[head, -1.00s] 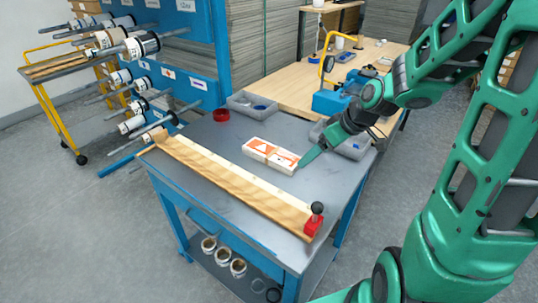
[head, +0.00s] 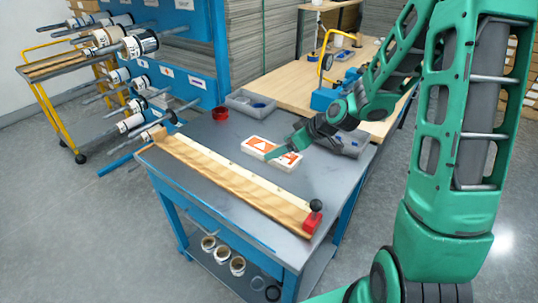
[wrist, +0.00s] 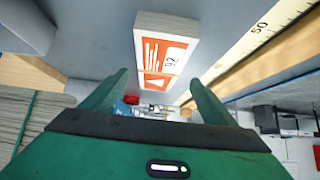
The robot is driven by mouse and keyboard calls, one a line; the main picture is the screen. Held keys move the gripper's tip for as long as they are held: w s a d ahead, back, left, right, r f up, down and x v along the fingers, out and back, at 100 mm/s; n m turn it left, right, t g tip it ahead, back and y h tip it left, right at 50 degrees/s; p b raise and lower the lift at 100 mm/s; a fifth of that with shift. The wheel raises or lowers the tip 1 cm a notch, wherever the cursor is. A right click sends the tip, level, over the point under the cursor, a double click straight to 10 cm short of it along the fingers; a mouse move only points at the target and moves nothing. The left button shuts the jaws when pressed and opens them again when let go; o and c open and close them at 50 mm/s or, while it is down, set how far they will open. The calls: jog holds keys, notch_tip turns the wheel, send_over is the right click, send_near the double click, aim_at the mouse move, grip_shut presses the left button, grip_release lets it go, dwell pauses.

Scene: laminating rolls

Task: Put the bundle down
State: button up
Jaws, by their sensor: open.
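The bundle is a flat white block with orange printed labels (head: 257,143). It lies flat on the grey tabletop, behind the wooden ruler strip. My gripper (head: 270,155) is open, and its fingers cover part of the bundle's middle in the head view. In the wrist view the bundle (wrist: 166,42) lies past the fingertips, its lower end showing in the gap between the two spread fingers of my gripper (wrist: 158,76).
The wooden strip (head: 225,180) with a red, black-knobbed stop (head: 313,214) runs along the table's front. A red ring (head: 220,113) and a grey bin (head: 250,103) stand behind; another bin (head: 352,145) is at right. The grey tabletop (head: 325,175) is clear right of the bundle.

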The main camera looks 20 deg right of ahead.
aim_at(256, 146)
jog(key=shift+x, duration=2.2)
jog(key=shift+w+d, duration=0.1)
jog(key=c, duration=1.5)
jog(key=shift+r, duration=0.1)
